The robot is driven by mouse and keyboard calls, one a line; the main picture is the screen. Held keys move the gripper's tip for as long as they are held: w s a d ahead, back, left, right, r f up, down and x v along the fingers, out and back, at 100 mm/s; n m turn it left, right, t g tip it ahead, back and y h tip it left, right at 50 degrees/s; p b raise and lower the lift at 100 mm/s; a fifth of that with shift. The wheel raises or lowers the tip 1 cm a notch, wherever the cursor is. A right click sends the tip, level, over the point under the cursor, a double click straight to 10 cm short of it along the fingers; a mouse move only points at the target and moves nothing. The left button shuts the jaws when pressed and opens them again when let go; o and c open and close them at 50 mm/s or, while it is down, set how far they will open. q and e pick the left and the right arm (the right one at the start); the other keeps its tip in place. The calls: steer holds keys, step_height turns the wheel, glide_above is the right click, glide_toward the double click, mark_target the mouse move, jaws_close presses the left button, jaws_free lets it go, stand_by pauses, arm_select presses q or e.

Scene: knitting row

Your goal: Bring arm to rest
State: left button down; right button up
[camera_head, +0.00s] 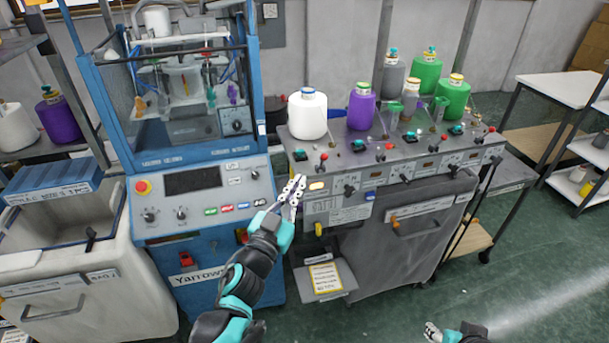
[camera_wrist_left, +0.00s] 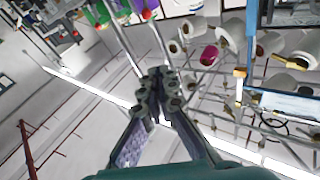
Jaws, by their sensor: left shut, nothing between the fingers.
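My left arm, black and teal, comes up from the bottom of the head view. Its gripper (camera_head: 298,184) is in front of the left end of the grey yarn machine's control panel (camera_head: 400,175), and its fingers point up. The fingers are shut with nothing between them. In the left wrist view the gripper's fingertips (camera_wrist_left: 159,82) meet in the middle, with walls and yarn cones behind them. My right gripper (camera_head: 434,332) shows only in part at the bottom edge of the head view, low over the green floor; its jaw state is unclear.
A blue knitting machine (camera_head: 205,245) stands left of my left gripper. A grey bin (camera_head: 75,300) is at far left. White-topped tables (camera_head: 560,88) stand at right. Green floor is free at lower right.

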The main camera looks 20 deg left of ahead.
arm_select(q)
steer(key=s+a+f+n+g+y+b, duration=0.2)
steer(key=f+g+y+b, duration=0.1)
steer(key=f, duration=0.3)
steer(key=s+a+f+n+g+y+b, duration=0.2)
steer(key=a+f+g, duration=0.1)
steer(key=f, duration=0.4)
steer(key=s+d+f+g+h+b, duration=0.1)
steer(key=s+d+f+g, duration=0.2)
steer(key=s+f, duration=0.2)
steer(key=s+d+f+m+g+h+b, duration=0.1)
steer(key=s+d+f+g+h+b, duration=0.1)
steer(key=s+d+f+g, duration=0.2)
step_height(320, 180, down, 2)
steer(key=s, duration=0.3)
